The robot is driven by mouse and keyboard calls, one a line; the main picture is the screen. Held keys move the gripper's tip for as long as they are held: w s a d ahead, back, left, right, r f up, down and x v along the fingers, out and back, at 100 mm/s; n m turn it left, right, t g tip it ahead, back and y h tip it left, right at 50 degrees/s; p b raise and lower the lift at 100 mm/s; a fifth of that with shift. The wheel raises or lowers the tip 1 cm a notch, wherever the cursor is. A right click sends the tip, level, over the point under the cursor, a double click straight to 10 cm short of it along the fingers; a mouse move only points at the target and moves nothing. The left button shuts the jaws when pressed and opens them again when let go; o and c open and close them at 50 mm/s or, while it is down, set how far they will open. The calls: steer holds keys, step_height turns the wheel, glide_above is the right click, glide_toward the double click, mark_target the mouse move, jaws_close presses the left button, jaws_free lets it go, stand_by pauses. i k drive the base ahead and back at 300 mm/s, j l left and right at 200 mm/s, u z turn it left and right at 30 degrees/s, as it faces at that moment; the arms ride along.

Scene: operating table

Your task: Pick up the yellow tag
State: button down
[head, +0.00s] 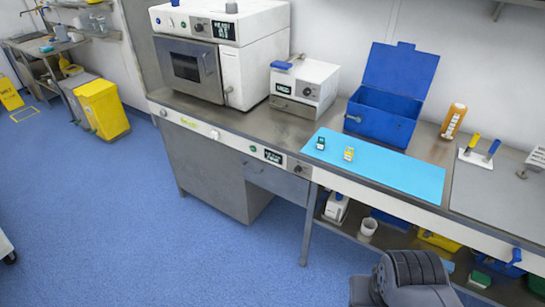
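The yellow tag (349,154) is a small yellow piece with a darker top part. It rests on the light blue mat (405,178) on the metal worktop, near the mat's left half. A small dark green tag (320,143) sits on the same mat, just left of the yellow tag and apart from it. A dark grey part of my own arm shows at the bottom edge, right of centre, below the worktop's front. My gripper's fingers are not in view.
An open blue box (382,118) stands behind the mat. A small white device (303,88) and a large white oven-like machine (222,50) stand left. An orange bottle (453,121) and a tool stand (478,158) are right. A shelf below holds bins. Blue floor in front is clear.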

mark_target(349, 156)
steer(key=i+l+u, duration=0.1)
steer(key=i, duration=0.65)
steer(key=i+l, duration=0.15)
steer(key=i, duration=0.55)
steer(key=j+u, duration=0.05)
